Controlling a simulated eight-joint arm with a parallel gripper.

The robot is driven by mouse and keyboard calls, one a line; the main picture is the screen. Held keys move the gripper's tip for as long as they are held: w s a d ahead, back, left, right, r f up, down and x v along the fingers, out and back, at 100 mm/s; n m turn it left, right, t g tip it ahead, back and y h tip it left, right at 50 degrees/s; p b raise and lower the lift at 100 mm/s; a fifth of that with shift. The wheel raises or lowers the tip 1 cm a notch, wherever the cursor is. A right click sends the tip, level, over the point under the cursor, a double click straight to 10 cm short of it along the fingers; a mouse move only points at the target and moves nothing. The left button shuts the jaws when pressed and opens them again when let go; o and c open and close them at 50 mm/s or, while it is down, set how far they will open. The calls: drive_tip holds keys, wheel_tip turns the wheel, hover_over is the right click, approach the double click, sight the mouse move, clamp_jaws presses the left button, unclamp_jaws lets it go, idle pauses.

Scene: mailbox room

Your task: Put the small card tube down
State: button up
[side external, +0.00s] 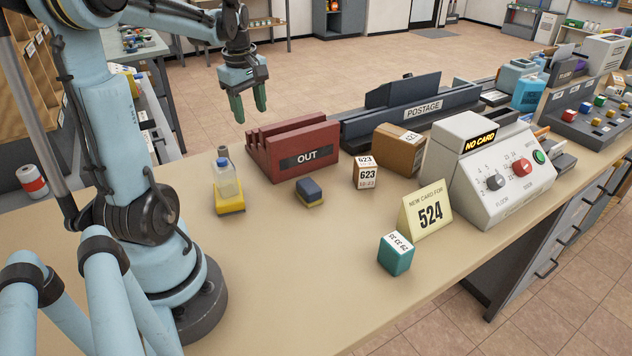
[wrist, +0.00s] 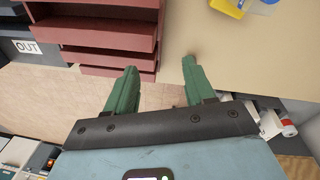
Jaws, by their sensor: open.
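My gripper (side external: 250,113) is open, with green fingers pointing down, raised in the air beyond the far edge of the table near the red OUT tray (side external: 296,152). In the wrist view the gap between my fingertips (wrist: 160,65) looks empty. I cannot clearly make out a small card tube. A small grey-brown upright thing (side external: 222,151) shows partly behind a clear bottle with a yellow base (side external: 228,184); I cannot tell if it is the tube.
A blue-and-yellow block (side external: 309,192), a 623 box (side external: 365,173), a teal box (side external: 395,254) and a 524 card sign (side external: 426,212) stand on the table (side external: 290,270). The grey NO CARD machine (side external: 490,170) stands to the right. The table's near middle is clear.

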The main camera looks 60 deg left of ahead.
drive_tip(key=w+d+m+t, duration=0.1)
drive_tip(key=d+m+t, duration=0.2)
drive_tip(key=d+m, duration=0.7)
drive_tip(key=w+d+m+t+h, duration=0.1)
drive_tip(key=d+m+t, duration=0.2)
drive_tip(key=d+m, duration=0.8)
drive_tip(key=d+f, duration=0.1)
drive_tip(key=d, duration=0.6)
drive_tip(key=shift+w+d, duration=0.35)
drive_tip(key=shift+w, duration=0.05)
